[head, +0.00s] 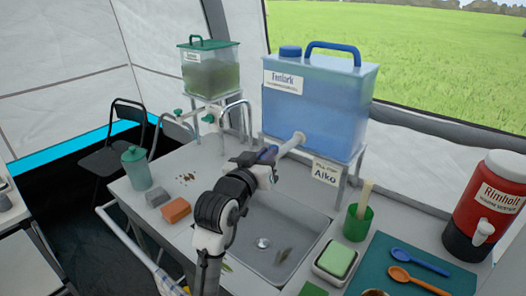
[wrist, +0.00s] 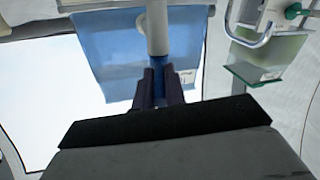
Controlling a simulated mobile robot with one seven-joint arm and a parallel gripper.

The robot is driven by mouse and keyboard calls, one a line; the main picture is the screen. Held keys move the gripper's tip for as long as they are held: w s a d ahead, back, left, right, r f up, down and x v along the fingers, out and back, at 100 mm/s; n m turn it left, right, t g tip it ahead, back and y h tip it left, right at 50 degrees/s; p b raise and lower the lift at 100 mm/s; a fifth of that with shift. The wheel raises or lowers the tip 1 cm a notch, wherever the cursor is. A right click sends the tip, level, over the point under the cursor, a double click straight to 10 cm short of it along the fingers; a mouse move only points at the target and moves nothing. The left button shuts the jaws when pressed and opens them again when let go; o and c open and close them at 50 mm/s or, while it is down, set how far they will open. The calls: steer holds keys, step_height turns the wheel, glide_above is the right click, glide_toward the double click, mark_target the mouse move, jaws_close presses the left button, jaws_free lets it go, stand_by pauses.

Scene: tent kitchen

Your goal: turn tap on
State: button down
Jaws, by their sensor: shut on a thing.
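A clear blue water tank (head: 318,105) with a blue handle and cap stands on a metal stand behind the sink (head: 280,235). A white tap pipe (head: 291,143) sticks out from its front low down. The tap's blue lever (head: 268,153) is at the pipe's near end. My gripper (head: 262,157) is at this lever, above the sink's back left. In the wrist view my gripper's dark fingers (wrist: 159,88) are shut on the blue lever (wrist: 158,66), with the white pipe (wrist: 157,30) beyond. The fingers hide part of the lever. I see no water running.
A green tank (head: 210,75) with green-handled metal taps (head: 209,118) stands at the back left. A green cup (head: 357,222), a sponge (head: 337,260) and a red dispenser (head: 490,205) are right.

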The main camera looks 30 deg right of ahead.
steer(key=shift+s+d+n+t+y+p, duration=0.15)
steer(key=shift+n+t+y+p, duration=0.1)
steer(key=shift+n+t+y, duration=0.25)
steer(key=shift+s+n+t+y+p, duration=0.2)
steer(key=shift+n+t, duration=0.1)
steer(key=shift+t, duration=0.3)
steer(key=c, duration=1.5)
jaws_free()
steer(key=shift+o, duration=0.2)
